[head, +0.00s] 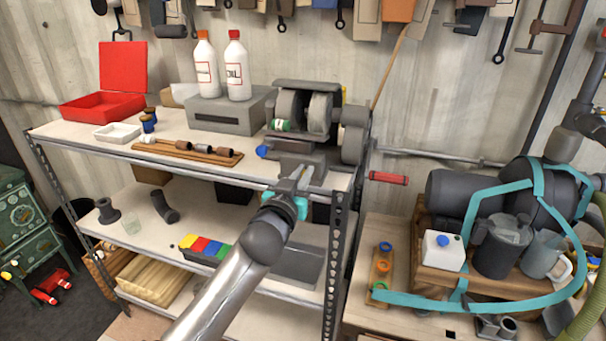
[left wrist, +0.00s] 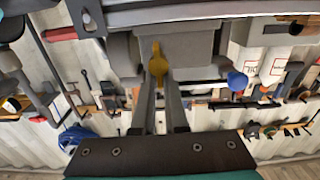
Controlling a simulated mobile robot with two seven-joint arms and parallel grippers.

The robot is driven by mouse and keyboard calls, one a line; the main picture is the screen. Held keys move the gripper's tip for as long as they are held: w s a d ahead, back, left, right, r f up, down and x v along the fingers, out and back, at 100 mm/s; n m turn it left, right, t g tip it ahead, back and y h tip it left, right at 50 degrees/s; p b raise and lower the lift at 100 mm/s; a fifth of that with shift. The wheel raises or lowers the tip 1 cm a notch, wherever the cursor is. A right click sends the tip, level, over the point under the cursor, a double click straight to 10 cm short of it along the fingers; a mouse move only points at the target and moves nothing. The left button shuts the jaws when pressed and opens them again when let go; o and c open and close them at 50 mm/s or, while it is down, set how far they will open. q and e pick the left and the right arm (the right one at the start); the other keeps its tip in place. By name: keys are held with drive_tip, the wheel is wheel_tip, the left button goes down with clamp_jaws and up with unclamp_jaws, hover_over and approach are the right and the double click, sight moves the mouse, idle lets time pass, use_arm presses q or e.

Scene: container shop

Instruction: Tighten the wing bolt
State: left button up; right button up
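The wing bolt (left wrist: 158,66) is yellow and sits on the grey tool block at the front of the bench grinder in the left wrist view. I cannot make it out in the head view, where my gripper covers that spot. My left gripper (head: 301,176) points up at the block below the grinder wheels. In the left wrist view its two fingers (left wrist: 160,92) are apart with a narrow gap, and the bolt shows at the far end of that gap. I see no clear grip on it. My right gripper is not in view.
The bench grinder (head: 305,115) stands at the shelf's right end, with a blue knob (head: 262,152) on its left. A grey box (head: 228,116) with two bottles and a wooden rack (head: 188,152) stand left.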

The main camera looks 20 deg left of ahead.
use_arm(q)
clamp_jaws()
drive_tip(key=shift+m, duration=0.3)
drive_tip(key=m, duration=0.1)
drive_tip(key=m+p, duration=0.1)
drive_tip(key=shift+d+m, duration=0.3)
drive_tip(key=m, duration=0.1)
drive_tip(key=m+p, duration=0.1)
drive_tip(key=m, duration=0.2)
drive_tip(key=shift+d+f+m, duration=0.25)
drive_tip(key=shift+d+m, duration=0.05)
drive_tip(key=m, duration=0.3)
drive_tip(key=m+p, duration=0.1)
drive_tip(key=m, duration=0.1)
drive_tip(key=shift+d+f, duration=0.3)
drive_tip(key=shift+f, duration=0.1)
drive_tip(key=m, duration=0.5)
drive_tip(key=shift+f, duration=0.35)
